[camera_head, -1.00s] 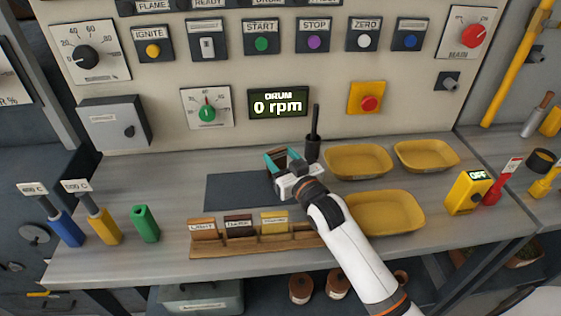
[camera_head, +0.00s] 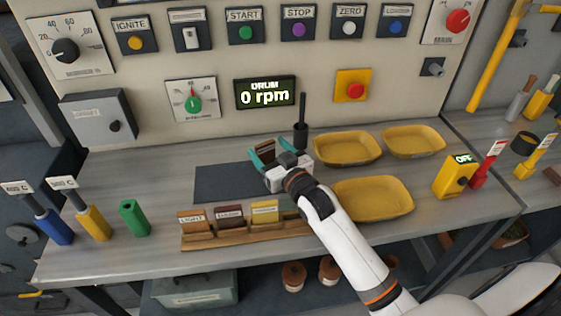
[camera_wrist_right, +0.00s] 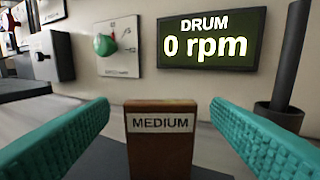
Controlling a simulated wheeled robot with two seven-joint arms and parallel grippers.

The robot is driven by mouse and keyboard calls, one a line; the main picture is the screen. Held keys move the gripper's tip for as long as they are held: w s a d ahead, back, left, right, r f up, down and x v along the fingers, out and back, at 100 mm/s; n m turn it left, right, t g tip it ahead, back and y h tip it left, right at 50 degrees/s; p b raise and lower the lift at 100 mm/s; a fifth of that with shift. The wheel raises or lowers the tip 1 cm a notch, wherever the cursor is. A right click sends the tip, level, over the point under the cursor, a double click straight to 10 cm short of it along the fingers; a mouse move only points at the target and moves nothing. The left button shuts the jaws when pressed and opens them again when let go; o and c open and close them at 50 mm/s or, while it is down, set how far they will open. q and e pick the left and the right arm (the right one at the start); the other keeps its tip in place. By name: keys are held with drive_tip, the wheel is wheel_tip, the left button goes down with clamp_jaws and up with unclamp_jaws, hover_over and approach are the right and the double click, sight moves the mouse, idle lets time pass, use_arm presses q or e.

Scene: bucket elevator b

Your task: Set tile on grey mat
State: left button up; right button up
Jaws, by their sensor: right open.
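A brown tile (camera_wrist_right: 160,145) labelled MEDIUM stands upright in the right wrist view, between the two teal fingers of my right gripper (camera_wrist_right: 165,135), with a visible gap on each side. The gripper is open. In the head view the tile (camera_head: 265,149) and gripper (camera_head: 269,156) are at the back right part of the grey mat (camera_head: 222,184). The tile's foot is hidden, so I cannot tell whether it touches the mat. The mat's left part is bare. My left gripper is not in view.
A wooden rack (camera_head: 240,238) with several labelled tiles stands in front of the mat. A dark cup with a rod (camera_head: 301,132) stands behind right. Yellow trays (camera_head: 372,200) lie to the right. Green (camera_head: 133,217), yellow and blue holders stand left.

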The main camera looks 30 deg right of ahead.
drive_tip(key=s, duration=0.4)
drive_tip(key=s+d, duration=0.1)
drive_tip(key=s, duration=0.2)
drive_tip(key=s+b, duration=0.1)
drive_tip(key=s, duration=0.3)
drive_tip(key=shift+s+d, duration=0.15)
drive_tip(key=shift+s, duration=0.2)
drive_tip(key=shift+f, duration=0.1)
